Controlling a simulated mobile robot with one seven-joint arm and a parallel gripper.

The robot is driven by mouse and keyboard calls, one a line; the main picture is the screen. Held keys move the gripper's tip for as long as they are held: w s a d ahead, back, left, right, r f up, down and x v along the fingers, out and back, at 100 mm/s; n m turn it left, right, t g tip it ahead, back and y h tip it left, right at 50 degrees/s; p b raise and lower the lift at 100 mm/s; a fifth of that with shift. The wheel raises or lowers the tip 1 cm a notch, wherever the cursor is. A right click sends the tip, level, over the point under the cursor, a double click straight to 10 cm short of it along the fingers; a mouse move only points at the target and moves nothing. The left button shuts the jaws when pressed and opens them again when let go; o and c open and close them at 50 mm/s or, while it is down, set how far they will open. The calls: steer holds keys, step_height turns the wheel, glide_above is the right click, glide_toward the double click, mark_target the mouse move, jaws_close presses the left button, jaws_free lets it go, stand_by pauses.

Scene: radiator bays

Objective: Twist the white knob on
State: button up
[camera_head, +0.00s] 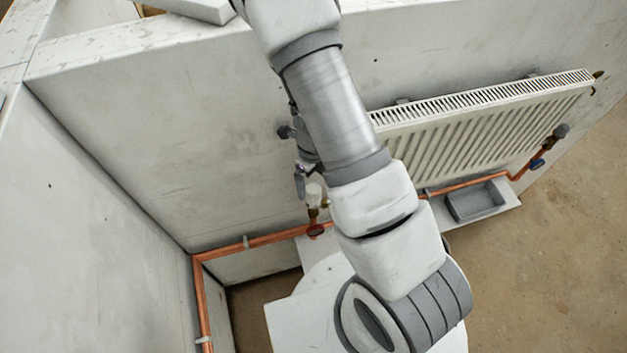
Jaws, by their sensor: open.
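The white knob (314,193) sits upright on a brass valve at the radiator's left end, above the copper pipe. My gripper (306,186) is at the white knob, mostly hidden behind my own arm. One dark finger shows close to the knob's left side; the other finger is not clearly visible. The jaws are open, and I cannot tell whether a finger touches the knob. The knob's right side is close to the edge of my arm in the picture.
A red handle (315,230) is on the pipe just below the white knob. The white radiator (480,130) hangs on the wall, with a dark knob (561,130) and blue handle (537,164) at its right end. A grey tray (475,203) sits below; copper pipe (275,238) runs left.

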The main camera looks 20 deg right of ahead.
steer(key=shift+w+r, duration=0.2)
steer(key=shift+r, duration=0.25)
steer(key=shift+c, duration=0.2)
steer(key=shift+c, duration=0.8)
steer(key=shift+w+a+r+n, duration=0.15)
steer(key=shift+a+n, duration=0.05)
steer(key=shift+n, duration=0.1)
step_height(320, 180, up, 3)
steer(key=w+a+n+b, duration=0.1)
steer(key=a+n+b, duration=0.2)
steer(key=n, duration=0.1)
step_height(320, 180, up, 8)
steer(key=n+h+b, duration=0.1)
steer(key=n+b, duration=0.6)
steer(key=n, duration=0.4)
glide_above(313, 188)
steer(key=a, duration=0.2)
steer(key=shift+t, duration=0.3)
steer(key=f, duration=0.5)
steer(key=d+f+b, duration=0.1)
steer(key=f, duration=0.4)
steer(key=d+f+b, duration=0.1)
steer(key=f, duration=0.5)
